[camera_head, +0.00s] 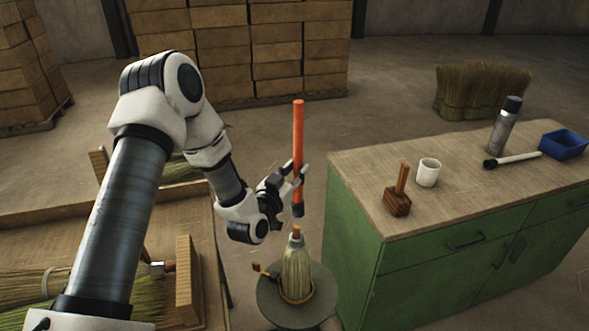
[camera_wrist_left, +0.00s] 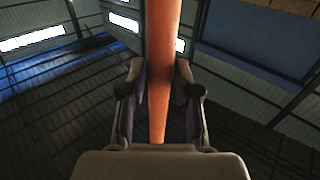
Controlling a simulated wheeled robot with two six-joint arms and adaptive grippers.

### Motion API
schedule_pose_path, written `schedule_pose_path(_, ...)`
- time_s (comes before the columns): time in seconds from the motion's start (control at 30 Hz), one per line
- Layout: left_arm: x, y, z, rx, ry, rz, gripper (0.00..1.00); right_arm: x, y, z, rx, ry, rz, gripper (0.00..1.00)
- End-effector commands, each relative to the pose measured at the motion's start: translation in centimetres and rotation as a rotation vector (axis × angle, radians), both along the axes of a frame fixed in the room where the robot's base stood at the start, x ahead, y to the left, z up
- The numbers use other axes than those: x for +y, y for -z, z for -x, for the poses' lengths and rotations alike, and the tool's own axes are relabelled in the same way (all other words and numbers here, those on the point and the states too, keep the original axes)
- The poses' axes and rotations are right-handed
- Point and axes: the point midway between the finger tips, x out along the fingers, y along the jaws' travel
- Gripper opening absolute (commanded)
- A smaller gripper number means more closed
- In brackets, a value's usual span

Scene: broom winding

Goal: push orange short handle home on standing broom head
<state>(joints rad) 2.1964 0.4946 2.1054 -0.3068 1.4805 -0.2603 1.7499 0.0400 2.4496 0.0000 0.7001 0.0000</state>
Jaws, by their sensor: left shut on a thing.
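The orange short handle (camera_head: 298,135) stands upright in my left gripper (camera_head: 292,176), which is shut on it near its lower part. The handle also shows between the fingers in the left wrist view (camera_wrist_left: 161,75). Its dark lower end (camera_head: 298,210) is above the broom head (camera_head: 296,270), which stands upright with a brown peg-like top. A small gap appears between the handle's end and that top; I cannot tell their exact alignment in depth. The broom head stands on a round grey stand (camera_head: 268,308). My right gripper is not in view.
A wooden bench (camera_head: 60,213) with straw bundles is at the left.

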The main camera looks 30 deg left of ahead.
Motion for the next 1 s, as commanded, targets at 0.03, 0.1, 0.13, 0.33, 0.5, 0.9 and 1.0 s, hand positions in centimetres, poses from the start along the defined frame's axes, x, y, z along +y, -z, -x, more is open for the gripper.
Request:
schedule_pose_path(0.03,0.0,0.6,0.0,0.000,0.000,0.000,0.00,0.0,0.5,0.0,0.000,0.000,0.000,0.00)
schedule_pose_path(0.1,0.0,1.1,0.0,-0.001,0.000,0.000,0.00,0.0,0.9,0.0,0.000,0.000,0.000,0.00)
schedule_pose_path(0.13,0.0,1.3,0.0,-0.001,0.000,0.000,0.00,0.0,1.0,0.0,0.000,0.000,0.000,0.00)
schedule_pose_path(0.33,0.0,2.7,0.0,-0.001,0.000,0.000,0.00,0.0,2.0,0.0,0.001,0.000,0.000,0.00)
schedule_pose_path(0.5,0.0,4.0,0.0,0.000,0.000,0.001,0.00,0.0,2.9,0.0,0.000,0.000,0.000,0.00)
schedule_pose_path(0.9,0.0,6.9,0.0,-0.001,0.000,0.001,0.00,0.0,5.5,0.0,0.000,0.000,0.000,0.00)
schedule_pose_path(1.0,0.0,7.4,0.0,-0.001,0.000,0.001,0.00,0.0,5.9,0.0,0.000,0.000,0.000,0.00)
